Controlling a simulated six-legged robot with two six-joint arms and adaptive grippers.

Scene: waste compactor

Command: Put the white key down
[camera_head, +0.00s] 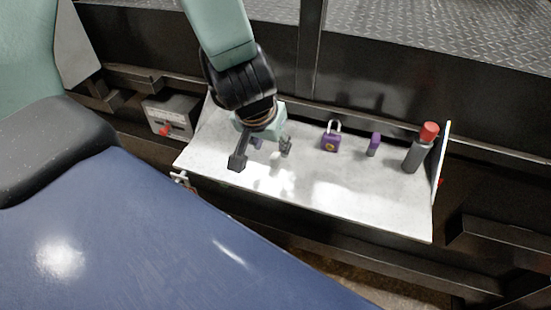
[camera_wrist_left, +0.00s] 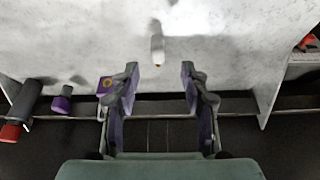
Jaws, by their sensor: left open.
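The white key (camera_wrist_left: 157,45) is on the pale shelf (camera_head: 330,185), just past the fingertips of my left gripper in the left wrist view. It is small and partly lost in glare in the head view (camera_head: 276,157). I cannot tell whether it stands or lies. My left gripper (camera_head: 262,157) is over the left part of the shelf. Its fingers, with purple inner pads, are spread wide with nothing between them in the left wrist view (camera_wrist_left: 159,72). My right gripper is in neither view.
A purple padlock (camera_head: 331,143), a purple key-like piece (camera_head: 374,144) and a grey cylinder with a red cap (camera_head: 419,150) stand along the shelf's right side. A grey box with a red knob (camera_head: 170,117) is left of the shelf. The shelf's front middle is clear.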

